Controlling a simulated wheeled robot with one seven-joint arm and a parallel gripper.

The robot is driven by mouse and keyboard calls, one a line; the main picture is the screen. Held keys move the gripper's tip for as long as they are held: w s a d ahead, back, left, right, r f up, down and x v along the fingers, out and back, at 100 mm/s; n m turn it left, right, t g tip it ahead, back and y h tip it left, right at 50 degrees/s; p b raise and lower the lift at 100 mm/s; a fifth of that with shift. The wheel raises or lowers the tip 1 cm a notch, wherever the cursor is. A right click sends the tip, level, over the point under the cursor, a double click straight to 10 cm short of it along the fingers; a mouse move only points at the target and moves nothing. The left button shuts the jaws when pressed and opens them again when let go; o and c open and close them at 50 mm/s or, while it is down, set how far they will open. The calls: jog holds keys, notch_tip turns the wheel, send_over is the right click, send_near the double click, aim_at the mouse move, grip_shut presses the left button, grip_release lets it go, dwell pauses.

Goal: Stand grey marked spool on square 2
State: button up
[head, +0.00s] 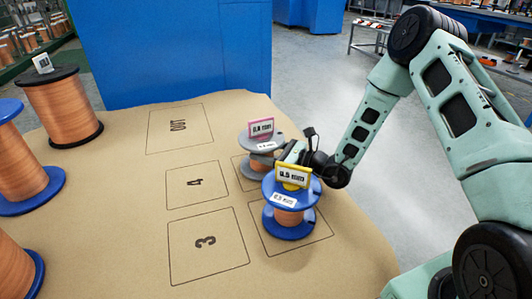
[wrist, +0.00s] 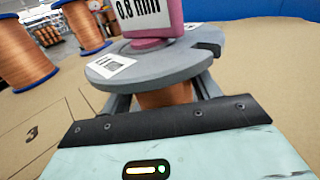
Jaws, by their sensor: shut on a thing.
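The grey spool (head: 258,143), with copper winding, a white label and a pink 0.8 mm sign (head: 261,128), is upright at the far right square (head: 241,180). That square's number is hidden, and I cannot tell whether the spool touches the mat. My gripper (head: 283,154) reaches it from the right. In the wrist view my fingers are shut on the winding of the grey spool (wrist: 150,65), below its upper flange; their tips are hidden.
A blue spool (head: 292,187) with a yellow 0.5 mm sign stands close in front, on another square. Copper spools (head: 62,105) stand on the left. A blue block (head: 170,50) is behind the mat.

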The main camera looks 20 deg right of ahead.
jog(key=o, duration=1.4)
jog(key=shift+f, duration=0.1)
jog(key=shift+r, duration=0.2)
jog(key=p+v, duration=0.4)
jog(key=v, duration=0.6)
jog(key=shift+s+d+r, duration=0.1)
jog(key=shift+s+d, duration=0.05)
jog(key=shift+d, duration=0.05)
jog(key=shift+p+v, duration=0.4)
jog(key=shift+v, duration=0.4)
